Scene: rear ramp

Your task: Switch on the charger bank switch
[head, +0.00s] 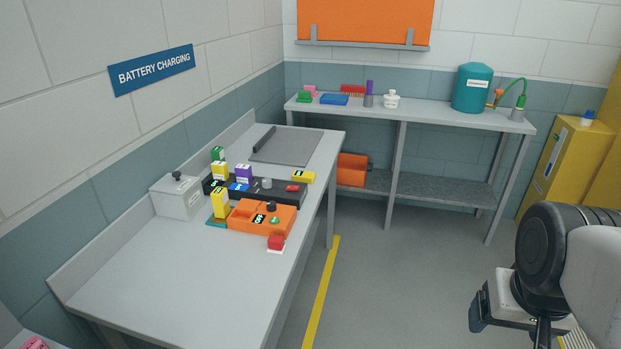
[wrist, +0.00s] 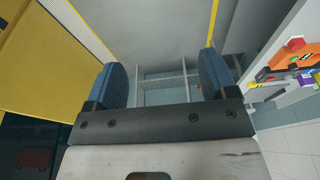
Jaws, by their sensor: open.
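The black charger bank (head: 262,191) lies on the grey bench under the battery charging sign, with yellow, purple and blue battery packs standing in or near it. A grey knob and a small red part (head: 292,188) show on its right half; I cannot tell which is the switch or its setting. In front of it is an orange unit (head: 262,217) with a black knob and a green button. My gripper (head: 478,310) is at the lower right of the head view, far from the bench. In the wrist view my gripper (wrist: 163,68) has its blue fingers apart, with nothing between them.
The grey bench (head: 150,285) holds a grey box (head: 178,196) with a black knob, a red block (head: 276,242) and a grey mat (head: 287,145). A back table (head: 430,113) carries a teal tank (head: 473,88). A yellow cabinet (head: 563,165) stands right. Open floor lies between.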

